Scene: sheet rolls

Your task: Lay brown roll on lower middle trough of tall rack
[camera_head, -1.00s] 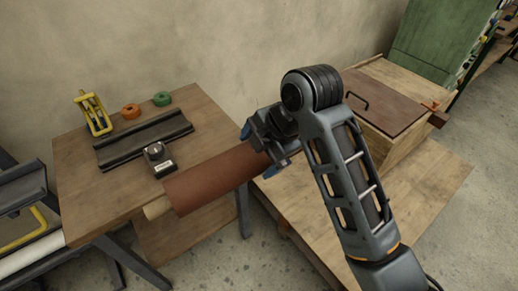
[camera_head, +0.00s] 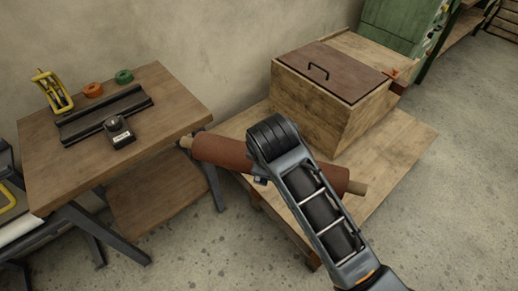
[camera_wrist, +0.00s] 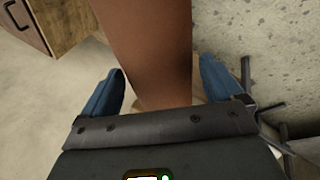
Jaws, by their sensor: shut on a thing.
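The brown roll (camera_head: 224,152) is a long reddish-brown cylinder with pale core ends. It is held in the air between the small table and the low wooden platform, sloping slightly down to the right in the head view. My arm covers its middle there. My gripper (camera_wrist: 161,80) has its blue fingers on either side of the brown roll (camera_wrist: 150,40) in the wrist view and is shut on it. At the left edge of the head view, a dark trough-like piece (camera_head: 5,160) is cut off; I cannot tell whether it belongs to the tall rack.
The small table (camera_head: 175,105) holds a black cradle (camera_head: 75,128), a small black device (camera_head: 119,131), orange and green rings and a yellow tool (camera_head: 52,92). A wooden box (camera_head: 315,105) stands on the low platform (camera_head: 400,150). Concrete floor in front is clear.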

